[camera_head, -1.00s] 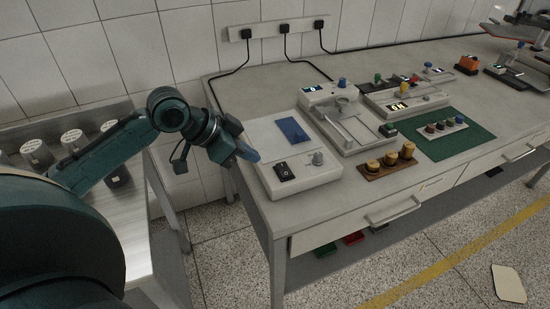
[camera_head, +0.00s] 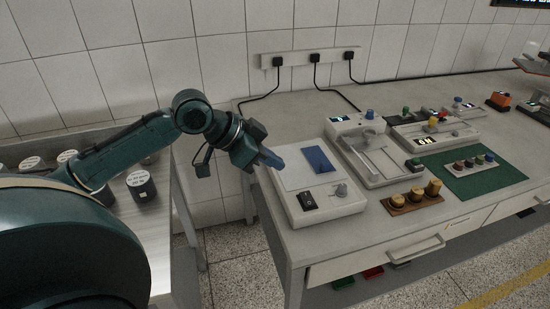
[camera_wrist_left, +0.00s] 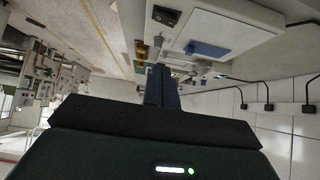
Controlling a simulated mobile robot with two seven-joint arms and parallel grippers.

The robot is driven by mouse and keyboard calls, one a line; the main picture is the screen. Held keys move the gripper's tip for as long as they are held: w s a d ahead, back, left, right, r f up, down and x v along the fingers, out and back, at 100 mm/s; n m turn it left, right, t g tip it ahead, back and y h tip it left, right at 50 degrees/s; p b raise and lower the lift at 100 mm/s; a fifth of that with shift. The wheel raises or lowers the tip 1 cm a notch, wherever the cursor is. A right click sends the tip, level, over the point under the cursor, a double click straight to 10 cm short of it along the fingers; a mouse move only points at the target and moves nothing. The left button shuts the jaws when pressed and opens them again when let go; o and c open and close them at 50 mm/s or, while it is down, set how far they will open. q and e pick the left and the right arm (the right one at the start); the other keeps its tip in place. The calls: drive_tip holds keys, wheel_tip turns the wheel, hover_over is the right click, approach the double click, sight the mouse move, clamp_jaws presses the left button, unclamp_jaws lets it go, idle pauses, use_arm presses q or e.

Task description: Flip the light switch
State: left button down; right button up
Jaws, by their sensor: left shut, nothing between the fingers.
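The light switch (camera_head: 307,201) is a black rocker on the front left of a white box (camera_head: 338,207) near the table's left end. The box also bears a blue plate (camera_head: 318,159) and a grey knob (camera_head: 341,190). My left gripper (camera_head: 274,160) is shut and empty, above the box's left edge, up and left of the switch and apart from it. In the left wrist view the shut fingers (camera_wrist_left: 161,85) point toward the table, and the switch (camera_wrist_left: 166,16) shows at the top. My right gripper is in no view.
A grey-white device (camera_head: 375,160) stands right of the box. Wooden knobs on a brown base (camera_head: 411,203) and a green mat (camera_head: 500,181) lie further right. A socket strip (camera_head: 312,58) with cables is on the wall. A side table holds canisters (camera_head: 141,186).

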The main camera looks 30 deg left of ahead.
use_arm(q)
drive_tip(key=shift+s+d, duration=0.1)
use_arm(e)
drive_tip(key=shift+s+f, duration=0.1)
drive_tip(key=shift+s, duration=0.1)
